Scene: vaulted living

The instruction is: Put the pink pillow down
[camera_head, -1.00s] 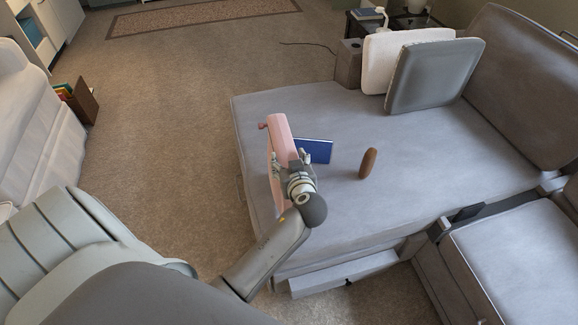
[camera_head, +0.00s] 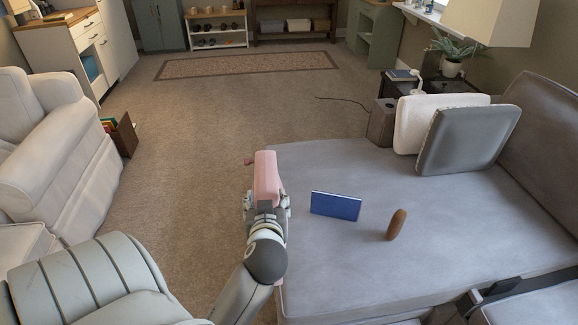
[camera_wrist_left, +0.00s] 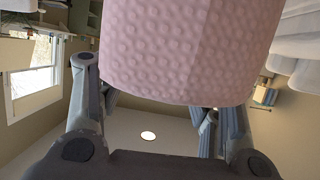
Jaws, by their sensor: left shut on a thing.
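The pink pillow (camera_head: 266,178) is at the left edge of the grey sofa seat (camera_head: 440,225) in the head view, seen narrow side on. My left gripper (camera_head: 266,203) is shut on it, and the arm and wrist hide its lower part. In the left wrist view the pillow (camera_wrist_left: 190,50) shows a dimpled pink surface between the fingers (camera_wrist_left: 150,110). I cannot tell whether the pillow touches the seat. My right gripper is not in view.
On the seat, a blue book (camera_head: 335,206) and a brown upright object (camera_head: 396,225) stand right of the pillow. A white cushion (camera_head: 412,122) and a grey cushion (camera_head: 466,141) lean at the back. Open carpet (camera_head: 200,150) lies left of the sofa; a cream armchair (camera_head: 60,150) stands further left.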

